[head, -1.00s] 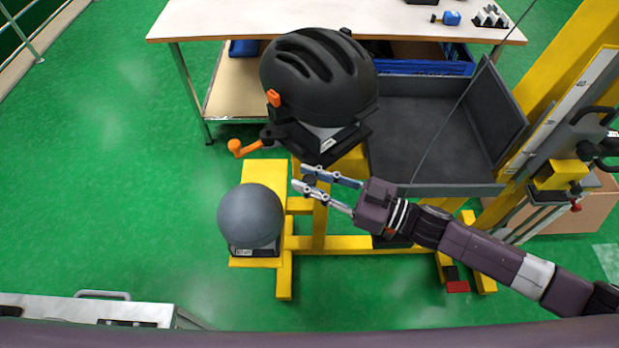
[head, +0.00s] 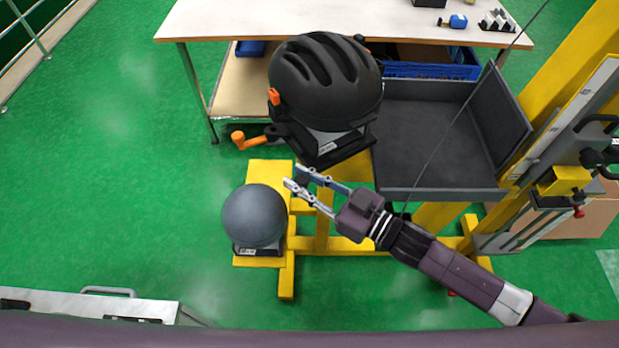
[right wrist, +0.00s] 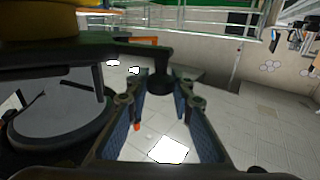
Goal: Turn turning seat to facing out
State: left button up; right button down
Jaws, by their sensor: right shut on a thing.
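The turning seat (head: 350,153) is a dark platform on the yellow stand. A black helmet (head: 325,82) with an orange clip sits on it. An orange-ended lever (head: 249,140) sticks out to the seat's left. My right gripper (head: 295,177) reaches in from the right, just below the seat's front corner. In the right wrist view its fingers (right wrist: 160,115) close around a dark post (right wrist: 158,84) at the end of a dark arm joined to the seat. Some of the grip is hidden by the fingers. My left gripper is not in view.
A grey ball (head: 254,215) rests on a yellow foot below left of the gripper. A dark open tray (head: 435,190) stands right of the seat, beside a yellow mast (head: 575,60). A thin cable runs across the tray. A workbench (head: 300,22) is behind. Green floor at left is free.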

jog(key=w+a+m+t+h+b, duration=0.1)
jog(key=w+a+m+t+h, duration=0.3)
jog(key=a+m+t+h, duration=0.1)
jog(key=shift+w+a+t+h+b, duration=0.15)
jog(key=shift+a+t+h+b, duration=0.35)
jog(key=shift+a, duration=0.7)
jog(key=shift+r, duration=0.1)
jog(key=c, duration=1.7)
grip_release()
